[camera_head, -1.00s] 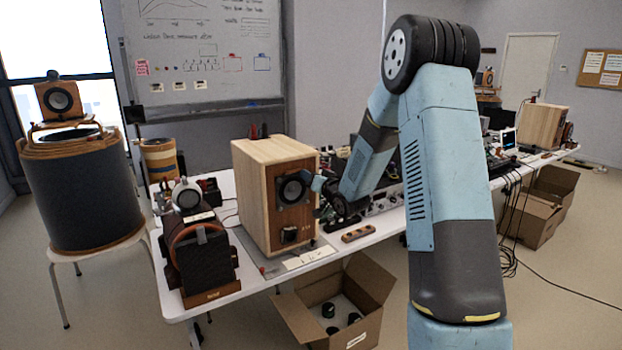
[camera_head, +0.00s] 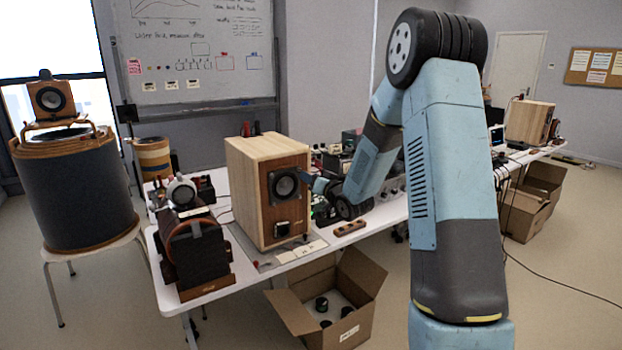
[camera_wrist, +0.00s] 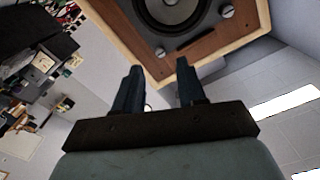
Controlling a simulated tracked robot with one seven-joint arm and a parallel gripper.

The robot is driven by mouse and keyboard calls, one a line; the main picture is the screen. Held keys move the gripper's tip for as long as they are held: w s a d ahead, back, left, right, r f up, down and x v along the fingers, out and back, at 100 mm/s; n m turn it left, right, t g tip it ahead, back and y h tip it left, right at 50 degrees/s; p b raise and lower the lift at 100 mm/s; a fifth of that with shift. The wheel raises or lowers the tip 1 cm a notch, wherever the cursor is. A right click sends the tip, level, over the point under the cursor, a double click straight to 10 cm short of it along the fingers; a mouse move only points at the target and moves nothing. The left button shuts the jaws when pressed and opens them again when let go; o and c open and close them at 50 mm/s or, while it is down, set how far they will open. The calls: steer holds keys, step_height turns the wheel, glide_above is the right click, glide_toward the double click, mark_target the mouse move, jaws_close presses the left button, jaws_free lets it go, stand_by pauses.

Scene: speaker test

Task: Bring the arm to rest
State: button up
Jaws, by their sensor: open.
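My arm reaches over the long white table in the head view. My gripper (camera_head: 308,180) is beside the front of a wooden speaker box (camera_head: 246,190), near its round driver (camera_head: 285,184). In the wrist view my gripper (camera_wrist: 158,75) shows two dark fingers apart with nothing between them. The speaker's wooden front (camera_wrist: 187,48) and its grey driver cone (camera_wrist: 172,8) lie beyond the fingertips. I cannot tell the exact gap between the fingertips and the speaker.
A dark machine (camera_head: 193,250) with headphones (camera_head: 181,191) stands left of the speaker. A large drum (camera_head: 72,190) on a stool is farther left. Electronics crowd the table behind my arm.

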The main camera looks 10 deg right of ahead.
steer(key=shift+v, duration=0.95)
steer(key=shift+d, duration=0.2)
steer(key=s+d+r+g+h, duration=0.1)
steer(key=s+r+g+h, duration=0.2)
steer(key=s+r, duration=0.4)
steer(key=s+d+r+g+h, duration=0.1)
steer(key=s+r+g+h, duration=0.2)
steer(key=s, duration=0.6)
steer(key=s+a+r+g, duration=0.1)
steer(key=s+g, duration=0.1)
steer(key=s, duration=1.3)
steer(key=s+a+r+g, duration=0.1)
steer(key=s+g, duration=0.2)
steer(key=s, duration=1.1)
steer(key=shift+s+a+n, duration=0.3)
steer(key=shift+s+n, duration=0.1)
